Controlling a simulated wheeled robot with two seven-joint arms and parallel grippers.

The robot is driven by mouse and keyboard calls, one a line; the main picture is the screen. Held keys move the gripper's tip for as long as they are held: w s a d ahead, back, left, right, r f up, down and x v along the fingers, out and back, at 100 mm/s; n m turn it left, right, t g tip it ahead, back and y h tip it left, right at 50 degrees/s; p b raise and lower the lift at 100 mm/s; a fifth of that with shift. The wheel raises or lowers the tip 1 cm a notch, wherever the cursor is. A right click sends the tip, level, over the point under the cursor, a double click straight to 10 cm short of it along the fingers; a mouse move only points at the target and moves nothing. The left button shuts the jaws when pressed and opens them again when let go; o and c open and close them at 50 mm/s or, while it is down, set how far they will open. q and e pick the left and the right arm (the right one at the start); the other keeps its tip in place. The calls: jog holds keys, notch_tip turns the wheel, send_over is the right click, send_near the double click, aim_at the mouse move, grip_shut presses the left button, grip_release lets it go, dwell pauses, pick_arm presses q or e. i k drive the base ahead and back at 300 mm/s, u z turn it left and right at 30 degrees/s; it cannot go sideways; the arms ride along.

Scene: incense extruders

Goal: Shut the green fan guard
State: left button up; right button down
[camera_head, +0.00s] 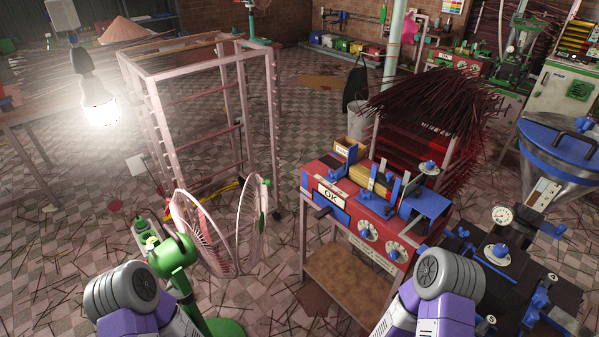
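A green fan (176,254) stands on the floor at the lower left, with a round green base (222,328). Its pale pink wire guard is in two round halves. The rear half (187,212) is on the motor side. The front half (241,226) is swung away to the right, so the guard is open, with a wide gap at the top; the halves come close together near the bottom. A small green part shows on the front half's far side. Only upper links of my arms show at the bottom edge; both grippers are out of view.
An empty pink metal rack (155,122) stands behind the fan. A red and blue machine (345,200) on a stand is to the right, with dark incense sticks (432,102) behind. A lit bulb (100,108) hangs at upper left. Loose sticks litter the tiled floor.

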aim_at(263, 208)
jog(key=u, duration=0.05)
jog(key=i, duration=0.9)
jog(key=u, duration=0.55)
